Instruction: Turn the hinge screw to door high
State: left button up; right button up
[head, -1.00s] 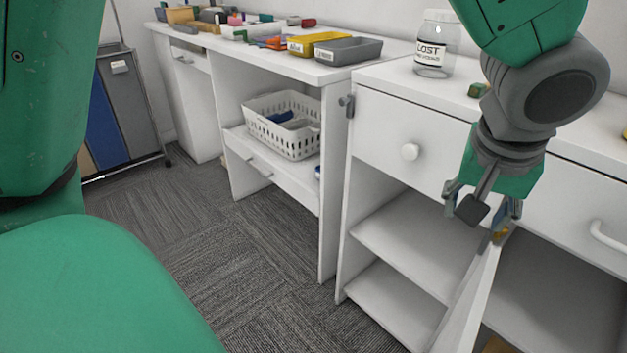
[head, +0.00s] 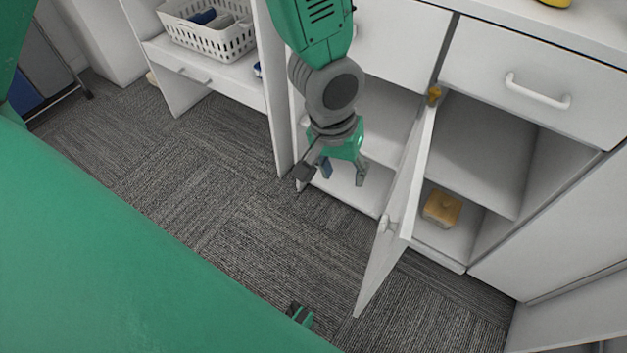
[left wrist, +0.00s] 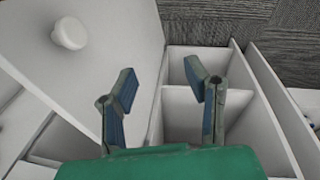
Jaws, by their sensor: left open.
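The open white cabinet door (head: 405,205) stands out edge-on towards me in the head view, with a small round knob (head: 386,224). A brass-coloured hinge (head: 434,95) sits at its top; the screw itself is too small to make out. My left gripper (head: 343,176) is open and empty, pointing down left of the door, lower than the hinge and apart from it. In the left wrist view its fingers (left wrist: 162,80) are spread. The door (left wrist: 115,45) and its knob (left wrist: 69,33) fill the left there, and the hinge does not show.
Cabinet shelves (head: 480,150) lie open behind the door, with a yellow-brown box (head: 441,208) on the lower one. A closed drawer with a handle (head: 538,92) is above. A white basket (head: 208,36) stands on a desk shelf. Carpet (head: 215,200) is free.

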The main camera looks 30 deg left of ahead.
pick_arm(q)
jog(key=s+a+f+p, duration=0.1)
jog(key=s+a+f, duration=0.2)
jog(key=s+f, duration=0.1)
jog(key=shift+s+f, duration=0.3)
jog(key=shift+f, duration=0.25)
jog(key=shift+d, duration=0.1)
jog(key=shift+c, duration=0.3)
jog(key=shift+w+r+p, duration=0.1)
jog(key=shift+p, duration=0.25)
